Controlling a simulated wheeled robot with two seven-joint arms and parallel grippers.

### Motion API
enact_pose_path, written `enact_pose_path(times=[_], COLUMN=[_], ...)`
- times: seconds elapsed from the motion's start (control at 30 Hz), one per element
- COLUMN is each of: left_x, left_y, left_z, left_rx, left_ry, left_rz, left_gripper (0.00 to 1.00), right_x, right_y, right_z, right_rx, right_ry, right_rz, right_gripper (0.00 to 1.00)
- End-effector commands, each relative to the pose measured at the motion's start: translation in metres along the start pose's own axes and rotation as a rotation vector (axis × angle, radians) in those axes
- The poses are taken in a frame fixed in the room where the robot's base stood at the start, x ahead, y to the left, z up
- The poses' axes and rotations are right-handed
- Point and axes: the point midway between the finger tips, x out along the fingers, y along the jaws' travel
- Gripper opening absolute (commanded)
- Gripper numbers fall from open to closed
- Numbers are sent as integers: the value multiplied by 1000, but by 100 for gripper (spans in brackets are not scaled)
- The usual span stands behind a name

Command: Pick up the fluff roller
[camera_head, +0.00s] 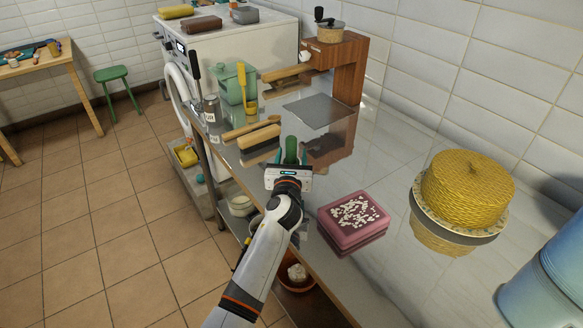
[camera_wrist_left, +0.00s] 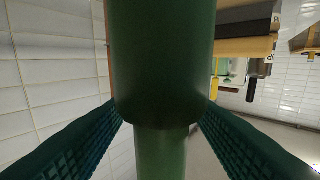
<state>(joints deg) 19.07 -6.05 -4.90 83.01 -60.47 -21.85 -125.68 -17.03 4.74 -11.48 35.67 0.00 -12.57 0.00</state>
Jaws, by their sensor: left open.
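A dark green cylinder with a narrower lower part, which looks like the fluff roller (camera_wrist_left: 160,60), fills the middle of the left wrist view. In the head view it shows as a small green upright shape (camera_head: 291,149) on the steel counter. My left gripper (camera_head: 290,157) is open, with one finger on each side of the roller. The fingers (camera_wrist_left: 160,130) show at the lower left and right of the wrist view. I cannot tell whether they touch it. The gripper partly hides the roller's base. My right gripper is not in view.
On the counter (camera_head: 385,150), a brush (camera_head: 259,137) and a wooden grinder (camera_head: 335,70) stand beyond the gripper. A pink box (camera_head: 353,222) lies to the right, then a yellow woven dome (camera_head: 467,188). A green pot (camera_head: 237,83) is behind. The tiled wall bounds the back.

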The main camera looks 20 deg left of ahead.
Motion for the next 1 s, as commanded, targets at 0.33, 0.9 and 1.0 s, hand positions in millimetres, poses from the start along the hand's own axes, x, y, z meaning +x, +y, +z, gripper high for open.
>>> enact_pose_path(times=[0.33,0.9,1.0], left_x=[0,0,1], left_y=[0,-1,-1], left_z=[0,-29,-50], left_rx=[1,3,3], left_ry=[0,6,8], left_rz=[0,0,-1], left_gripper=[28,8,8], right_x=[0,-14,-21], right_y=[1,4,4], right_z=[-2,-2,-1], right_rx=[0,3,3], right_ry=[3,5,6], right_rz=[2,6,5], right_gripper=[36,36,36])
